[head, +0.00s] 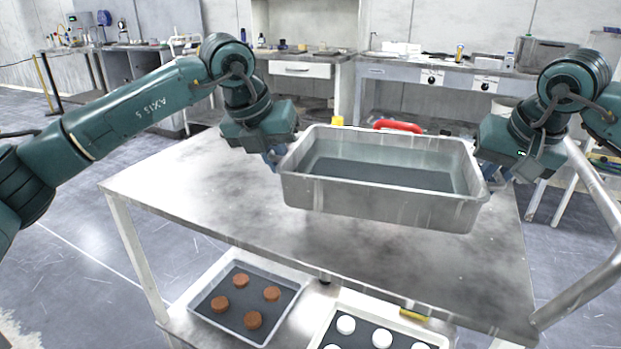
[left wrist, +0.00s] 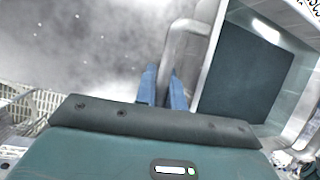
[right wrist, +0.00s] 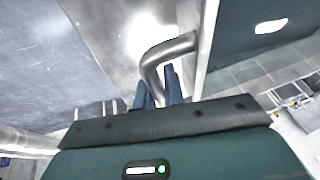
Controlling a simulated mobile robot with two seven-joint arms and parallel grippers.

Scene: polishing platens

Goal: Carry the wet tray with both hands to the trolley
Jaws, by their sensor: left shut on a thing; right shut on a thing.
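The wet tray (head: 385,205) is a deep grey metal tub with a dark floor, in the middle of the head view. It looks roughly level over the top of the trolley (head: 190,180); I cannot tell for sure whether its base touches. My left gripper (head: 275,157) is shut on the tray's left handle, a bent metal bar (left wrist: 182,48) in the left wrist view. My right gripper (head: 496,172) is shut on the right handle (right wrist: 163,52). The far part of the trolley top is hidden behind the tray.
The trolley's lower shelf holds a white tray with brown discs (head: 240,337) and another with white discs (head: 318,337). A push rail (head: 598,275) stands at the right. A red object (head: 398,126) shows behind the tray. Benches line the wall. The trolley top's left and front are clear.

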